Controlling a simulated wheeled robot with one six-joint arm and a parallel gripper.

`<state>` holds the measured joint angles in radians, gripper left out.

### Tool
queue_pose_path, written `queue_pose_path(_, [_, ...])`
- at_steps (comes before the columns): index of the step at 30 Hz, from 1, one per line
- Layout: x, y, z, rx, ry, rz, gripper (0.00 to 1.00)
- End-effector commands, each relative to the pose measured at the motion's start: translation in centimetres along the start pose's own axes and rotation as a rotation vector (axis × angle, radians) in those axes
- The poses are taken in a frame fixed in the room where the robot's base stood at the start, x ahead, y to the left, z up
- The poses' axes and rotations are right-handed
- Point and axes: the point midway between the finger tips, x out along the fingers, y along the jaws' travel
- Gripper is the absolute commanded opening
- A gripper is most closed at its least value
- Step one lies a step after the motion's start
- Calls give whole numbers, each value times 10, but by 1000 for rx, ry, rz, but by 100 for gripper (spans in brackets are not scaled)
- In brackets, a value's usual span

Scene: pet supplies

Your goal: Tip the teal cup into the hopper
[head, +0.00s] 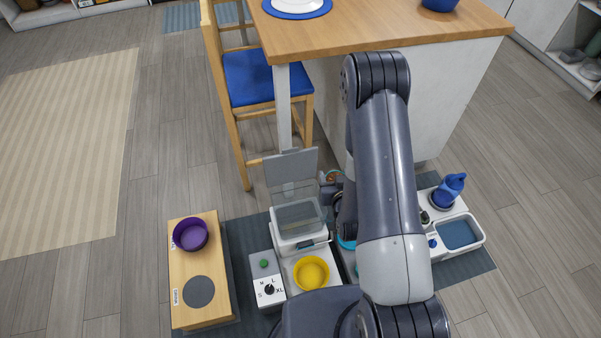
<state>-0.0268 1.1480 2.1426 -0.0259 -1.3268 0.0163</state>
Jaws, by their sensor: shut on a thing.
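The hopper (298,217) is a clear-walled box on a white feeder base, with its grey see-through lid (291,168) standing open at the back. My gripper (331,188) is just right of the hopper, partly hidden by my arm. It is shut on the teal cup (334,175), of which only a small part with something orange-brown shows above the jaws. The cup is beside the hopper, not over its opening. Its exact tilt cannot be told.
A yellow bowl (311,272) sits in front of the feeder, beside a dial box (267,287). A purple bowl (190,234) stands on a wooden stand (198,316) at left. A chair (248,80) and table (400,24) stand behind.

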Motion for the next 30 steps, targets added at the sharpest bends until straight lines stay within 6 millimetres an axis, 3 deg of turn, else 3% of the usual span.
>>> queue_pose_path(1, [12,-4,12,-2,6,-11,28])
queue_pose_path(12, [62,-26,33,-12,5,-77,28])
queue_pose_path(30, [127,-66,56,-52,3,-165,28])
